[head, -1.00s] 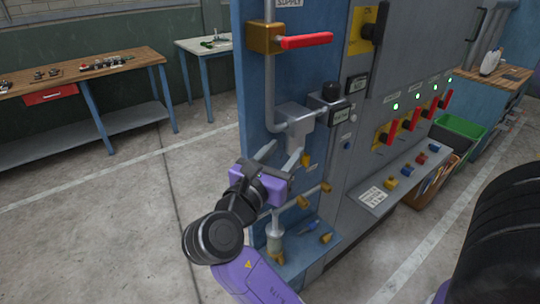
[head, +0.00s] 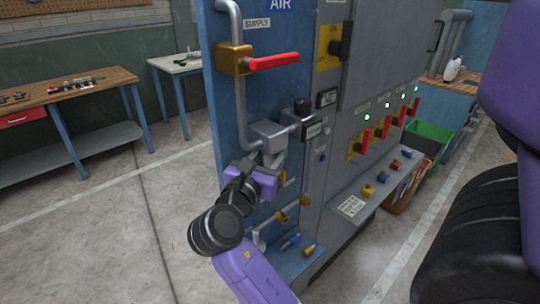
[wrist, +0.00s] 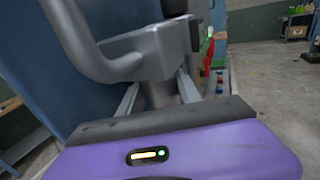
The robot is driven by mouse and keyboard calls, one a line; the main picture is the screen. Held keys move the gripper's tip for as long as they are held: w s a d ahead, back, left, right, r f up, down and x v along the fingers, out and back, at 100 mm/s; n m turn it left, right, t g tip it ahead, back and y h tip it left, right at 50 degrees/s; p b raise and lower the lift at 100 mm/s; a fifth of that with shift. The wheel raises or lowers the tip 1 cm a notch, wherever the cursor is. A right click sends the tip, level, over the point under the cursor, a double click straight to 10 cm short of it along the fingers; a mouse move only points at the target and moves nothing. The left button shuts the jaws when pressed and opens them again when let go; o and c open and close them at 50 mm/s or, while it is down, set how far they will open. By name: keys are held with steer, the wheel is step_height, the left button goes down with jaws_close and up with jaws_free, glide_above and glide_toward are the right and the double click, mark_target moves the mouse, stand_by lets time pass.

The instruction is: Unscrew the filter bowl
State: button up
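The grey filter head (head: 268,134) is on the blue panel, piped in from the left and joined to a gauge unit on its right. In the wrist view the filter head (wrist: 145,45) fills the upper middle, with the grey, tapering filter bowl (wrist: 158,94) hanging upright below it. My gripper (head: 266,160) is just below the filter head and hides most of the bowl in the head view. In the wrist view my gripper (wrist: 160,86) is open, one finger on each side of the bowl, with narrow gaps showing.
A red-handled supply valve (head: 272,61) sits above on the panel. Yellow fittings (head: 293,210) and a small ledge (head: 290,250) with blue and yellow parts lie below. A workbench (head: 70,85) stands at the left; floor between is clear.

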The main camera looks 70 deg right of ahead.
steer(key=c, duration=0.4)
steer(key=o, duration=0.7)
jaws_close()
steer(key=shift+w+r+m+g+p, duration=0.1)
steer(key=shift+r+m+g+p, duration=0.1)
steer(key=shift+m+g+p, duration=0.35)
steer(key=m+g+y+p, duration=0.1)
steer(key=g, duration=0.2)
steer(key=m+g+y+p, duration=0.1)
steer(key=m+g+p, duration=0.1)
steer(key=g, duration=0.1)
steer(key=c, duration=0.5)
jaws_free()
steer(key=shift+s+a+f+m+g+y, duration=0.1)
steer(key=shift+s+m+g+y, duration=0.15)
steer(key=shift+m+g+y, duration=0.25)
steer(key=shift+c, duration=0.2)
